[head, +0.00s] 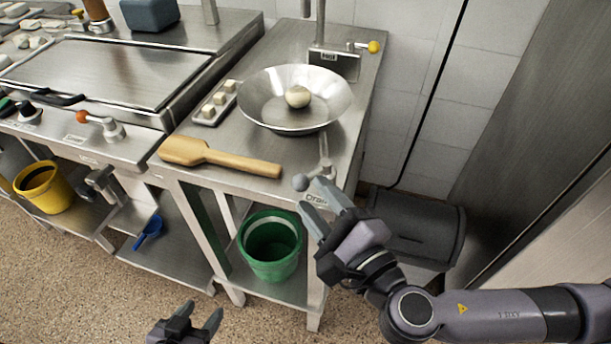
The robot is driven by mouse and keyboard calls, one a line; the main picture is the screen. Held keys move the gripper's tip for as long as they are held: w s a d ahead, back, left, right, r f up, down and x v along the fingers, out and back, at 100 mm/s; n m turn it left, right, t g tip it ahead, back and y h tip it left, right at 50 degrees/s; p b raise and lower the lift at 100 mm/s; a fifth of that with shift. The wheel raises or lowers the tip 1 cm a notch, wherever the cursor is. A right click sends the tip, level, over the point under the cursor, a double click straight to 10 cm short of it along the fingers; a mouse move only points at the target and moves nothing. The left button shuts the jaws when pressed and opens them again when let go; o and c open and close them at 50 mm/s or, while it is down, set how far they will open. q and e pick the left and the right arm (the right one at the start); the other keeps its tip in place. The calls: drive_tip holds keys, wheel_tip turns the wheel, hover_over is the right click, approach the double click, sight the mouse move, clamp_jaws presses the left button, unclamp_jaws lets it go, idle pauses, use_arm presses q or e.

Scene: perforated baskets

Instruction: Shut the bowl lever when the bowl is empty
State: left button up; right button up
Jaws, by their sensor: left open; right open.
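The steel bowl (262,101) sits on the counter below a faucet, and a pale round ball (297,96) lies in it. A lever with a grey ball knob (301,182) is at the counter's front edge, beside a label that seems to read "Drain". A second lever with a yellow knob (373,47) is behind the bowl. My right gripper (318,201) is open, its fingers close to the grey knob; I cannot tell if they touch it. My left gripper (199,315) is open and empty, low at the bottom of the view.
A wooden rolling pin or paddle (220,157) and a tray of pale cubes (216,103) lie left of the bowl. A green bucket (270,246) stands on the shelf below. A griddle (110,72) is at left. A dark bin (420,231) stands behind my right arm.

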sight(307, 188)
drive_tip(key=x, duration=0.5)
